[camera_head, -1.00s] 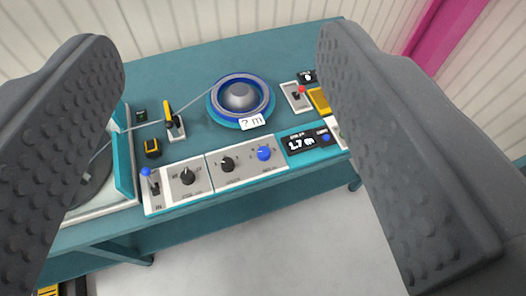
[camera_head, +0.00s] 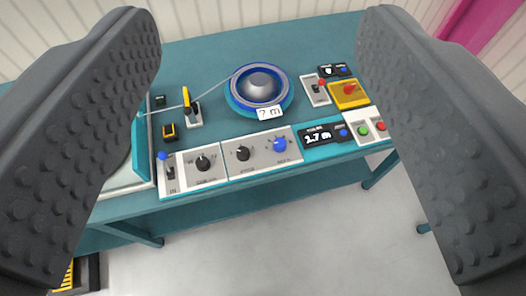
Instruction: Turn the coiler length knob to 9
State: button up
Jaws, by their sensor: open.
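My gripper (camera_head: 258,150) is open, with its two grey studded fingers at the left and right of the view and nothing between them close up. Beyond them is the coiler panel on a teal bench. It carries a black knob (camera_head: 203,163) at the left, a second black knob (camera_head: 243,153) in the middle and a blue knob (camera_head: 280,145) at the right. The scale marks and lettering are too small to read, so I cannot tell which knob is the length knob. A dark display (camera_head: 320,136) reads about 1.7 m. All three knobs are apart from my fingers.
A blue reel (camera_head: 259,88) with a "? m" tag (camera_head: 270,113) stands behind the knobs. A yellow-topped guide (camera_head: 188,104), a blue-tipped lever (camera_head: 166,165), a red-tipped switch (camera_head: 319,88), a yellow box with a red button (camera_head: 349,92) and green and red buttons surround it.

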aim_at(279, 145)
jog(key=z, duration=1.25)
jog(key=k, duration=1.1)
jog(key=u, duration=1.1)
jog(key=i, duration=1.7)
jog(key=z, duration=0.05)
